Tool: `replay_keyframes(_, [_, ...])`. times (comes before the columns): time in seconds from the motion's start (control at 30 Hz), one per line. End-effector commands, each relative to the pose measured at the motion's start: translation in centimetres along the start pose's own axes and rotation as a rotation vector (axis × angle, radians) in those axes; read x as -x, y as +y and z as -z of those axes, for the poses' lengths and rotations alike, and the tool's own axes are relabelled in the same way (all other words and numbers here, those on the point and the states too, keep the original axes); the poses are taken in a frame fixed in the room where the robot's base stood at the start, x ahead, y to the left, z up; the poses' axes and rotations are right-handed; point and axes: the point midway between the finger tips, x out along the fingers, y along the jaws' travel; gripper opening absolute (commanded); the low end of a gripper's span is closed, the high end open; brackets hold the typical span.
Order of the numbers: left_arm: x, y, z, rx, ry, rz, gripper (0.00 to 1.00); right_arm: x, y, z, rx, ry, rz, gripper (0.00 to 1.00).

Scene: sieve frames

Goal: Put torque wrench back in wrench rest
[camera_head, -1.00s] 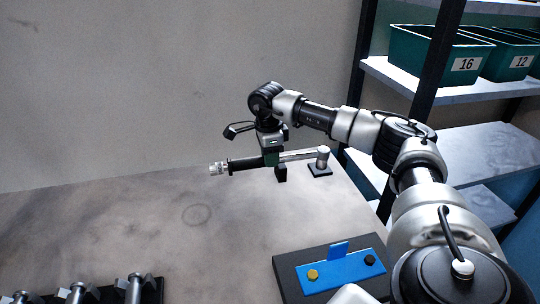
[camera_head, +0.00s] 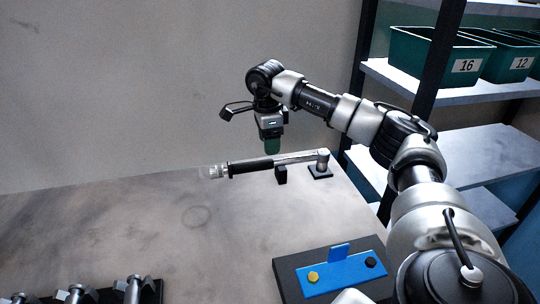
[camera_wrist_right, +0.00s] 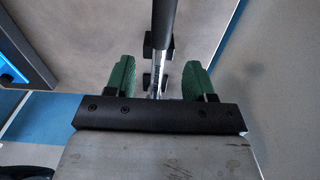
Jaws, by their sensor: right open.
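The torque wrench (camera_head: 256,166) has a dark grip, a bright shaft and a clear-looking knob at its left end. It lies level on the wrench rest, a black post (camera_head: 281,175) under its shaft and a black foot (camera_head: 321,172) under its head at the right. My right gripper (camera_head: 271,148) points down just above the wrench, apart from it. In the right wrist view its two green fingers (camera_wrist_right: 158,80) are spread, with the wrench (camera_wrist_right: 164,25) running lengthwise between and beyond them. My left gripper is out of view.
A blue plate (camera_head: 340,274) with a yellow and a black knob sits on a dark base at the front right. Several metal bolts or rods (camera_head: 133,289) stand in a black rack at the front left. Shelving with green bins (camera_head: 436,58) rises at the right. The table's middle is clear.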

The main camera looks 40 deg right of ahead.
Motion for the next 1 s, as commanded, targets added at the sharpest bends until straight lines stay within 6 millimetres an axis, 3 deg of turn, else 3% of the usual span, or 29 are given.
replay_keyframes(0.1, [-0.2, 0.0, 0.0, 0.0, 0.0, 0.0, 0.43, 2.7, -0.1, -0.1, 0.001, -0.003, 0.004, 0.54])
replay_keyframes(0.33, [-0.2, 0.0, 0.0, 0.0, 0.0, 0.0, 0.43, 5.8, -0.1, 0.0, 0.001, -0.001, 0.001, 0.54])
replay_keyframes(1.0, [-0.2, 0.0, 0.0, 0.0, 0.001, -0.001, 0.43, 6.4, 0.0, 0.0, 0.001, 0.0, 0.0, 0.54])
